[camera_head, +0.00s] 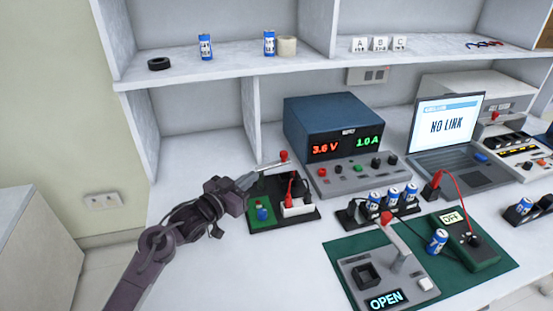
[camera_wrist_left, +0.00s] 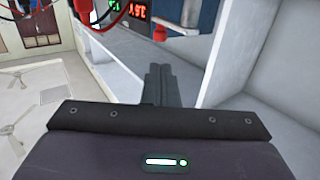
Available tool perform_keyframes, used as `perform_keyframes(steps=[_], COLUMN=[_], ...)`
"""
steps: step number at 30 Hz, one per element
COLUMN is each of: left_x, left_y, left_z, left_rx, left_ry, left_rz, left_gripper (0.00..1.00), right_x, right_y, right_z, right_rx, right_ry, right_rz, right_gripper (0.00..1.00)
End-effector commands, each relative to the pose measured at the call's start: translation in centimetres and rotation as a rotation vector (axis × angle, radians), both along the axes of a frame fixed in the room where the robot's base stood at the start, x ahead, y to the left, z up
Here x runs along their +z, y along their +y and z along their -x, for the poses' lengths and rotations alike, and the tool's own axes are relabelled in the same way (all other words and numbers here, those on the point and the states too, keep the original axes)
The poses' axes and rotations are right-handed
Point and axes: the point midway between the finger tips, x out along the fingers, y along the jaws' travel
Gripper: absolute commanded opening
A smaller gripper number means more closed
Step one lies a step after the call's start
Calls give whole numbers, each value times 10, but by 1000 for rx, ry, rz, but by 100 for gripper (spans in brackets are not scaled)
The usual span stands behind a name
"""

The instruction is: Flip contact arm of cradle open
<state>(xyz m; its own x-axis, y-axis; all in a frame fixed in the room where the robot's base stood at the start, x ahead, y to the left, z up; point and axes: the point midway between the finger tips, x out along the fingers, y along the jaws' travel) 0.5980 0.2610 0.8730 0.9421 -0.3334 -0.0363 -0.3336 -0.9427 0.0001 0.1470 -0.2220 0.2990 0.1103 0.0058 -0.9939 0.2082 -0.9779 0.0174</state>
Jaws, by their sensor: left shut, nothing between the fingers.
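A dark board (camera_head: 310,216) on the bench carries a silver contact arm (camera_head: 272,165) with a red knob (camera_head: 283,156). The arm lies nearly level above the board. I cannot tell for sure whether this board is the cradle. My left gripper (camera_head: 250,179) is shut and empty, just left of the silver arm. In the left wrist view the shut fingers (camera_wrist_left: 159,85) point toward the red knob (camera_wrist_left: 160,31), with a visible gap. A grey device (camera_head: 348,270) reading OPEN has another raised lever with a red knob (camera_head: 387,218). My right gripper is out of view.
A blue power supply (camera_head: 335,115) reading 3.6 V and 1.0 A stands behind. A holder with several blue cells (camera_head: 392,196), a meter (camera_head: 465,240) reading OFF and a laptop (camera_head: 447,130) are to the right. A shelf divider (camera_head: 250,112) rises behind.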

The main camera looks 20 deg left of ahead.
Motion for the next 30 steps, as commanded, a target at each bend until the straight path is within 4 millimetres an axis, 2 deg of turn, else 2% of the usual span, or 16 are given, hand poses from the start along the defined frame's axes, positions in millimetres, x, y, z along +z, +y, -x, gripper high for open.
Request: perform_keyframes(steps=[3,9,15,21,30], left_x=[1,-1,-3,-4,-4], left_y=[-9,-23,-32,-35,-35], left_z=[-26,-65,-90,-99,-98], left_rx=[1,-1,0,1,0], left_ry=[-1,-2,0,1,1], left_rz=[3,2,1,-1,-1], left_gripper=[0,0,0,0,0], right_x=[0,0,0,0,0], right_y=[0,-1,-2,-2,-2], right_z=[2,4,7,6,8], right_rx=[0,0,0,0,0], right_ry=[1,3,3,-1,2], right_rz=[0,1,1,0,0], right_gripper=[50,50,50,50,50])
